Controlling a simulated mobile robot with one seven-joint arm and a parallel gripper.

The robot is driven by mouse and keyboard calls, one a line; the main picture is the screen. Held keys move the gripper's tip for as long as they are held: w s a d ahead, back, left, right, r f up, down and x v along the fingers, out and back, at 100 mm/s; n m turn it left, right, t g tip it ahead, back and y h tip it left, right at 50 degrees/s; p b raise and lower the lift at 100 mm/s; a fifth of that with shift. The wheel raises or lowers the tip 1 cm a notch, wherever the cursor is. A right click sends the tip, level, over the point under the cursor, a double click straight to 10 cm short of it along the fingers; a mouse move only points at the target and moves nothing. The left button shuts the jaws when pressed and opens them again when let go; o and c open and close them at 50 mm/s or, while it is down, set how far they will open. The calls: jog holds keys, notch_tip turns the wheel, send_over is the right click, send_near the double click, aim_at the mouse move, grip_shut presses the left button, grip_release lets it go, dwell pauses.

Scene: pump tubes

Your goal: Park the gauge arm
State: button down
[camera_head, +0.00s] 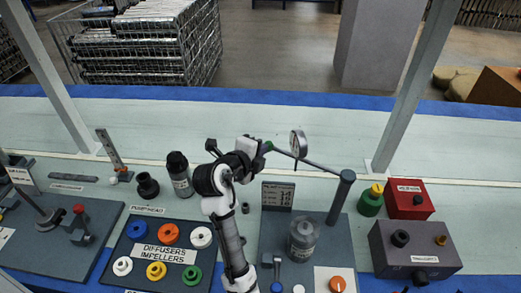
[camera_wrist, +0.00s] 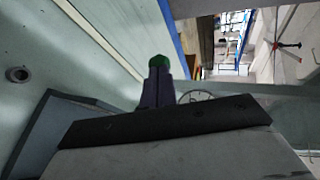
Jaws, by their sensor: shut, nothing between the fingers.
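The gauge arm (camera_head: 318,164) is a thin grey bar running left from the top of a dark upright post (camera_head: 341,195). A round, pale-faced gauge (camera_head: 298,144) sits on the bar. A green tip (camera_head: 267,146) is at the bar's left end. My gripper (camera_head: 262,148) is shut and empty right at this green tip; I cannot tell whether they touch. In the wrist view the shut fingers (camera_wrist: 158,88) point at the green tip (camera_wrist: 159,60), and part of the gauge's round rim (camera_wrist: 196,96) shows beside them, mostly hidden by my gripper body.
Under the bar is a grey base plate with a clear bottle (camera_head: 303,240) and a small number sign (camera_head: 278,195). Red (camera_head: 408,199) and grey boxes stand right. The bench behind the bar is clear.

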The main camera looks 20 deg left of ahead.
jog(key=w+m+h+b, duration=0.1)
jog(key=w, duration=0.1)
jog(key=shift+w+r+h, duration=0.1)
jog(key=shift+w+h, duration=0.2)
jog(key=shift+d, duration=0.1)
jog(key=shift+s+r, duration=0.1)
jog(key=shift+s, duration=0.05)
